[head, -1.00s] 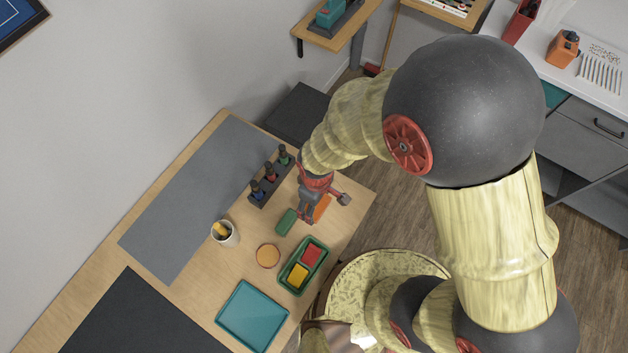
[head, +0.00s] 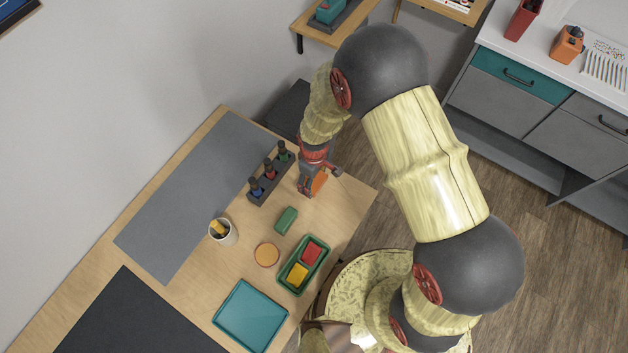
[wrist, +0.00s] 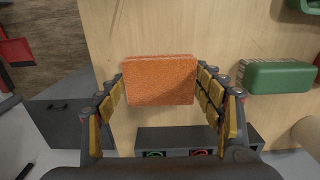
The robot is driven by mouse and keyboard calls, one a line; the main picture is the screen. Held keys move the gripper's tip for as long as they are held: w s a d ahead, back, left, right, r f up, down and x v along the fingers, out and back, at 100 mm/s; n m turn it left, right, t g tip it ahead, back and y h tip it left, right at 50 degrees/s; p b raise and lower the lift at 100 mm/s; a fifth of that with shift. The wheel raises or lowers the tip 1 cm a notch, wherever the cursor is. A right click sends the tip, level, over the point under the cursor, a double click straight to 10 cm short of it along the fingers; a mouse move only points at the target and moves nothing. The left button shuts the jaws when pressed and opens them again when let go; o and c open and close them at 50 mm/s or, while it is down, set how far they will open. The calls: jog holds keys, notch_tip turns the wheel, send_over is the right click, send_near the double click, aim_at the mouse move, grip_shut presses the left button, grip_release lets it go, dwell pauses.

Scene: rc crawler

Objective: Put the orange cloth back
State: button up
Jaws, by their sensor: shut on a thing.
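The orange cloth (head: 319,184) is a folded block held in my gripper (head: 311,192). In the wrist view the cloth (wrist: 160,80) sits between the two padded fingers of my gripper (wrist: 163,88), which press on its left and right sides. It is over the right part of the wooden table; its exact height above the top is hard to tell. A green tray (head: 283,283) near the table's front edge holds a red cloth (head: 312,253) and a yellow cloth (head: 297,274). A green cloth (head: 286,220) lies alone on the table between my gripper and the tray.
A dark rack (head: 257,197) with several bottles stands just left of my gripper. A white cup (head: 222,231), a round orange-rimmed disc (head: 266,255) and a teal tray (head: 252,315) are on the table. A grey mat (head: 190,195) covers the back.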

jog(key=shift+f, duration=0.45)
jog(key=shift+f, duration=0.15)
jog(key=o, duration=1.1)
notch_tip(320, 180, up, 12)
jog(key=shift+r+p, duration=0.25)
jog(key=shift+p, duration=0.7)
